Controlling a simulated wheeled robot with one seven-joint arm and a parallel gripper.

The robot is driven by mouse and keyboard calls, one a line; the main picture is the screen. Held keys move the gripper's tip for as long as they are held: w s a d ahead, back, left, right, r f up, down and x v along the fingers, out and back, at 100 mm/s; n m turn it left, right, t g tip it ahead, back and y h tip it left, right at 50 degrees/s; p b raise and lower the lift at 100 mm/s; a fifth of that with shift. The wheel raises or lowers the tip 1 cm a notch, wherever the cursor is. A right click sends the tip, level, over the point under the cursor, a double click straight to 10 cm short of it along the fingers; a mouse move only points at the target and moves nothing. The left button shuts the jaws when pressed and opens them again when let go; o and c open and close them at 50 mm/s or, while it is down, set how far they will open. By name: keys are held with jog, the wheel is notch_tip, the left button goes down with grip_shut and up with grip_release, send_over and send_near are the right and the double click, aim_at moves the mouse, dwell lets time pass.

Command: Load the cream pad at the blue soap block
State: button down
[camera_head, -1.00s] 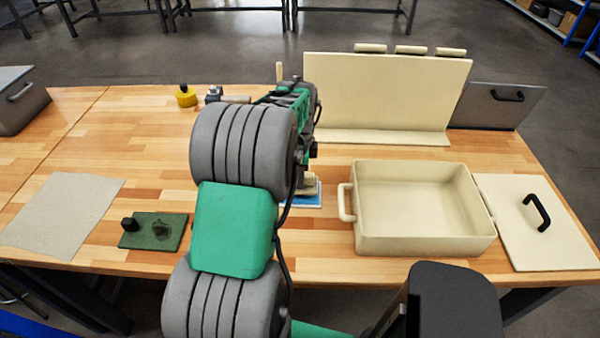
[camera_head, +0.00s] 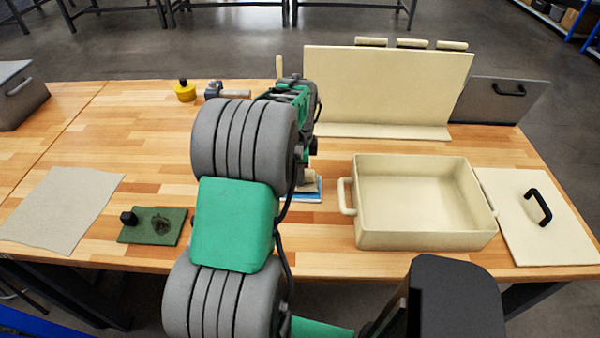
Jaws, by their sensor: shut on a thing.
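The cream pad (camera_head: 307,182) is a small pale block just right of my arm, near the middle of the table. It sits at the blue soap block (camera_head: 313,194), a flat blue piece with a pale edge lying on the wood. From this angle I cannot tell whether the pad presses on the blue surface or hovers just above it. My gripper (camera_head: 305,172) is shut on the pad from above. My arm hides most of the fingers and the left part of the blue block.
A cream open bin (camera_head: 375,242) stands right of the soap block, with a flat cream lid (camera_head: 524,240) beyond. A cream upright board (camera_head: 385,90) stands behind. A green pad with a black knob (camera_head: 178,222) and a grey cloth (camera_head: 62,210) lie left.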

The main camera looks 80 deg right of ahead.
jog(key=shift+f+b, duration=0.35)
jog(key=shift+f, duration=0.3)
dwell(1.1)
jog(key=shift+r+p, duration=2.25)
jog(key=shift+r, duration=1.3)
